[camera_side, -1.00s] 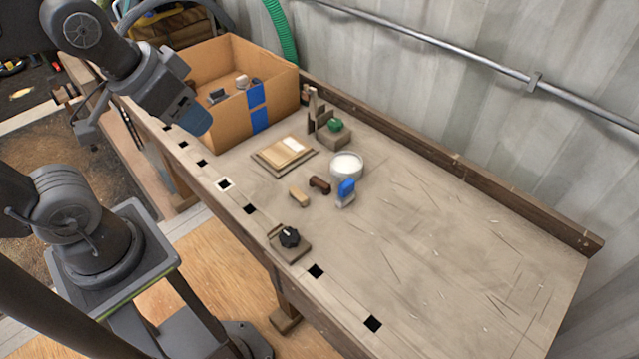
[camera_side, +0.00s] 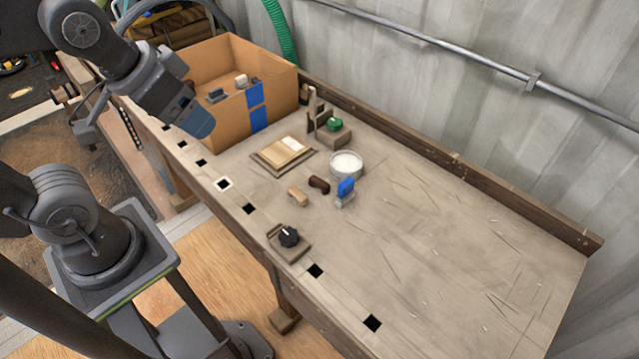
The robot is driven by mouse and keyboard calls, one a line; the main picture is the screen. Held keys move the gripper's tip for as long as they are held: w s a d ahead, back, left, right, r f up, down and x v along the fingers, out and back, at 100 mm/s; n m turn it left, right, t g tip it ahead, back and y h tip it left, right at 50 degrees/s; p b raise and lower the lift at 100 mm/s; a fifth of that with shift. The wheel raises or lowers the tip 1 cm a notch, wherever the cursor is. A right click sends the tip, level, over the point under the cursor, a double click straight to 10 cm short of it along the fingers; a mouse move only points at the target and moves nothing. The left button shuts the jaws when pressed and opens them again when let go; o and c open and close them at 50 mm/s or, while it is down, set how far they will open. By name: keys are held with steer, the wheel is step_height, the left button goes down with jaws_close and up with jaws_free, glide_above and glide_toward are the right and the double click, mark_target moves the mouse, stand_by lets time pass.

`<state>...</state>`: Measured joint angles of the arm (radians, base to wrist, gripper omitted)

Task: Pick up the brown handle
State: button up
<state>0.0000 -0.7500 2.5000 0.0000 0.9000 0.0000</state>
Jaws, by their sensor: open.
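The dark brown handle (camera_side: 319,184) lies on the workbench near its middle, between a tan wooden block (camera_side: 298,196) and a blue-topped object (camera_side: 346,189). My gripper (camera_side: 197,120) is at the upper left, in front of the cardboard box and well away from the handle. It points down and to the right, and it is open. I see nothing held in it. Its fingers are small and hard to make out at this distance.
A white round tub (camera_side: 346,164) stands just behind the handle. A flat wooden board (camera_side: 284,156) lies to its left. A black knob on a base (camera_side: 289,240) sits near the front edge. The cardboard box (camera_side: 222,105) stands at the far left. The bench's right side is clear.

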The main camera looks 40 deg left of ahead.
steer(key=o, duration=0.3)
steer(key=m+g, duration=0.1)
steer(key=m, duration=3.4)
glide_above(321, 180)
steer(key=s, duration=0.2)
steer(key=f, duration=2.6)
steer(key=shift+s+d, duration=0.15)
steer(key=shift+d, duration=0.1)
steer(key=shift+a+x, duration=0.15)
steer(key=shift+x, duration=1.2)
steer(key=shift+a+x, duration=0.1)
steer(key=shift+x, duration=1.2)
